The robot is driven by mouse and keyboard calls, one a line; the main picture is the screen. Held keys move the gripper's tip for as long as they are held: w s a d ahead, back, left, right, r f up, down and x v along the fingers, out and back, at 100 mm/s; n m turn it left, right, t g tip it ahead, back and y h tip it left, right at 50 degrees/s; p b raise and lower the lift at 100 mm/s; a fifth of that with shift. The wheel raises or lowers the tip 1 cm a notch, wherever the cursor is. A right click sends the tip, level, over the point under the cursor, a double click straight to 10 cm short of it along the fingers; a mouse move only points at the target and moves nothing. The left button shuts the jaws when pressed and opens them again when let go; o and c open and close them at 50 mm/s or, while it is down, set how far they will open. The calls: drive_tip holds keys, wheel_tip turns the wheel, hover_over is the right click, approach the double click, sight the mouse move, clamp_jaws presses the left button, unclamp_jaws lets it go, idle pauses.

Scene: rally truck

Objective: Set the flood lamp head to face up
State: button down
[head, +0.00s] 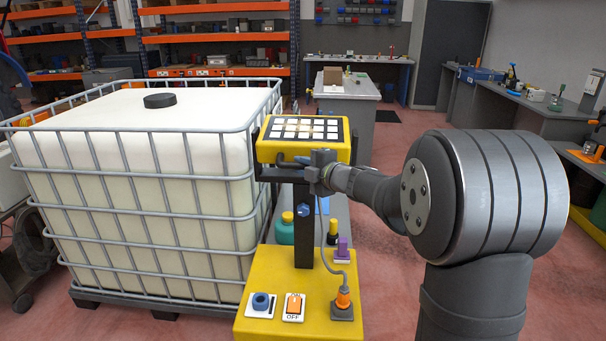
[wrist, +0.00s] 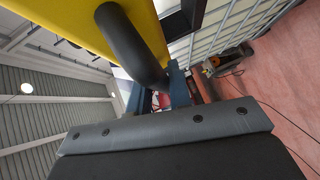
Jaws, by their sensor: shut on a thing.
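The flood lamp head (head: 305,152) is a yellow housing with a panel of pale square lights. The panel faces mostly upward; I cannot tell its exact tilt. The head sits in a dark bracket on a black post (head: 303,235) above a yellow base (head: 262,327). My gripper (head: 320,170) is at the front right of the head, just below the panel, shut on the lamp's dark handle. In the wrist view the curved black handle (wrist: 130,45) runs from the yellow housing (wrist: 75,18) down to the jaws, which partly hide its end.
A caged white tank (head: 130,190) stands close on the left. The base carries a blue knob (head: 261,301), an orange switch (head: 294,305) and an orange cable plug (head: 343,299). A cable hangs beside the post. Benches stand farther back; open floor lies between.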

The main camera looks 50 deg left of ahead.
drive_tip(key=shift+r, duration=1.55)
drive_tip(key=c, duration=1.3)
unclamp_jaws()
drive_tip(key=shift+d, duration=0.25)
drive_tip(key=d, duration=0.5)
drive_tip(key=d+r, duration=0.1)
drive_tip(key=d, duration=0.5)
drive_tip(key=d+r, duration=0.1)
drive_tip(key=d, duration=0.4)
drive_tip(key=shift+s+d+r, duration=0.15)
drive_tip(key=shift+d+r, duration=0.1)
drive_tip(key=shift+d, duration=0.1)
